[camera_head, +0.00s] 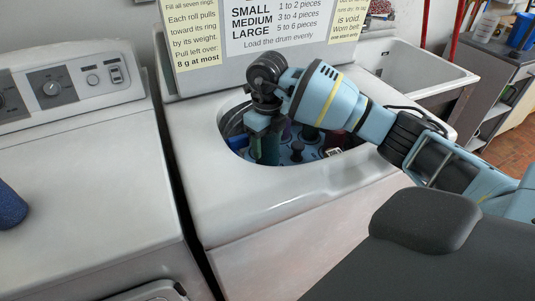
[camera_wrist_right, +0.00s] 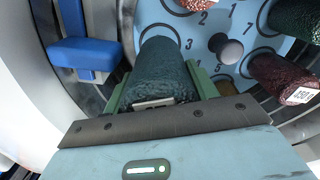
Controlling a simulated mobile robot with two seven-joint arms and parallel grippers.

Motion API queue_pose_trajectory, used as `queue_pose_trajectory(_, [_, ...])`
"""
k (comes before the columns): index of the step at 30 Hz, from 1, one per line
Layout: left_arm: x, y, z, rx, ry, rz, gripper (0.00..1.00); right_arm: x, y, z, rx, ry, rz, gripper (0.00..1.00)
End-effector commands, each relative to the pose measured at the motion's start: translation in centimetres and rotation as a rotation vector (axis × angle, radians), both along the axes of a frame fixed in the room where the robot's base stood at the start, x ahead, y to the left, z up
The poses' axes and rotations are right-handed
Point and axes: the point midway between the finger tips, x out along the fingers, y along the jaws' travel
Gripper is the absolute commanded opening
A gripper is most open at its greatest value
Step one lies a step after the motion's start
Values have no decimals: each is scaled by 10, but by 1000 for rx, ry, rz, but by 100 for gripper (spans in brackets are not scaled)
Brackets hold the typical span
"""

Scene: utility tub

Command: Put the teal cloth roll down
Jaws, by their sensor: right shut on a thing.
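My right gripper (camera_head: 263,122) reaches down into the open top of the washer (camera_head: 300,200). It is shut on the teal cloth roll (camera_head: 267,150), which hangs upright below the fingers. In the right wrist view the roll (camera_wrist_right: 162,70) sits between the two green fingers, with a pale label near the gripper. Its far end lies over a ring on the light blue plate (camera_wrist_right: 205,42) with numbered rings. I cannot tell whether the roll touches the plate. My left gripper is not in view.
On the plate are a grey central knob (camera_wrist_right: 228,49), a red roll (camera_wrist_right: 198,4), a dark red roll (camera_wrist_right: 278,76) and a dark green roll (camera_wrist_right: 297,17). A blue block (camera_wrist_right: 85,52) is at the drum's side. Another blue roll (camera_head: 9,207) lies on the left machine.

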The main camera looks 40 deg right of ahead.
Motion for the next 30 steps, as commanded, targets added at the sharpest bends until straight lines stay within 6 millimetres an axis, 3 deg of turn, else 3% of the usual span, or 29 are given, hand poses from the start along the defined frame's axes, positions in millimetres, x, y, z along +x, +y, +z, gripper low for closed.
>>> queue_pose_trajectory(4, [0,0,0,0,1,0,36,0,0,-8,0,0,0,15])
queue_pose_trajectory(12, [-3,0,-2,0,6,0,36,0,0,-42,0,0,-1,15])
queue_pose_trajectory(24, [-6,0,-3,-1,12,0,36,0,0,-46,-1,-2,0,15])
queue_pose_trajectory(25, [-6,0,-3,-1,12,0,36,0,0,-48,-1,1,0,59])
queue_pose_trajectory(30, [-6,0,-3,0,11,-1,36,0,0,-47,-1,1,0,79])
